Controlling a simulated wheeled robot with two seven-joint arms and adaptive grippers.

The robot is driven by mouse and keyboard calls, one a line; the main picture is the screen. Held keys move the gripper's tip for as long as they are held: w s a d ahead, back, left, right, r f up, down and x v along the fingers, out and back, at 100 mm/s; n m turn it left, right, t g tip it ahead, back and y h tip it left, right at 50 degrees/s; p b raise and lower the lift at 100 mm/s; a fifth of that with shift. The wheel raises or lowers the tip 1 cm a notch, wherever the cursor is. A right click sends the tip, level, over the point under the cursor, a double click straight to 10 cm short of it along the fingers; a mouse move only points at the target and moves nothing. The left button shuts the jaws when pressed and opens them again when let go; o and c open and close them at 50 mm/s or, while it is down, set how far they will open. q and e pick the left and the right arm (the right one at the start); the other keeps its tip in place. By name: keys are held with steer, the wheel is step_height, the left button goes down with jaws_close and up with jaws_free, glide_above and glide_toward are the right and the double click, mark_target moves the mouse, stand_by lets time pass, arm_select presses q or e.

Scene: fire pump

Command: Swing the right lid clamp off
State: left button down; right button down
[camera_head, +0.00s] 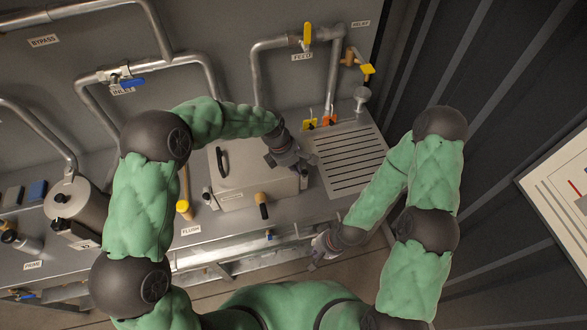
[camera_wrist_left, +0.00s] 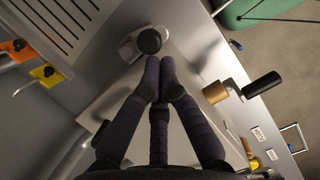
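The grey lidded box (camera_head: 240,178) stands on the bench, with a dark curved handle (camera_head: 222,161) on its lid. My left gripper (camera_head: 300,164) is over the box's right side and largely covers that side in the head view. In the left wrist view, the right lid clamp (camera_wrist_left: 130,47), a grey piece with a round black knob (camera_wrist_left: 149,41), lies just beyond the fingertips. My left gripper's fingers (camera_wrist_left: 160,66) come together at the tips with nothing visible between them. Contact with the knob is unclear. My right gripper (camera_head: 318,258) is low, by the bench's front edge; its fingers are too small to read.
A brass lever with a black grip (camera_head: 262,206) stands at the box's front; it also shows in the left wrist view (camera_wrist_left: 262,84). A slotted drain plate (camera_head: 350,160) lies right of the box. Yellow and orange tags (camera_head: 328,121) and pipes stand behind.

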arm_select(q)
steer(key=shift+w+d, duration=0.4)
steer(key=shift+w, duration=0.1)
steer(key=shift+a, duration=0.1)
steer(key=shift+w+a+r, duration=0.1)
steer(key=shift+w+a, duration=0.05)
steer(key=shift+a, duration=0.2)
steer(key=a, duration=0.1)
steer(key=a+p, duration=0.1)
steer(key=shift+w+a+r, duration=0.2)
steer(key=shift+a+r, duration=0.1)
steer(key=v, duration=1)
steer(key=shift+w+a, duration=0.15)
steer(key=shift+a, duration=0.05)
steer(key=shift+f, duration=0.1)
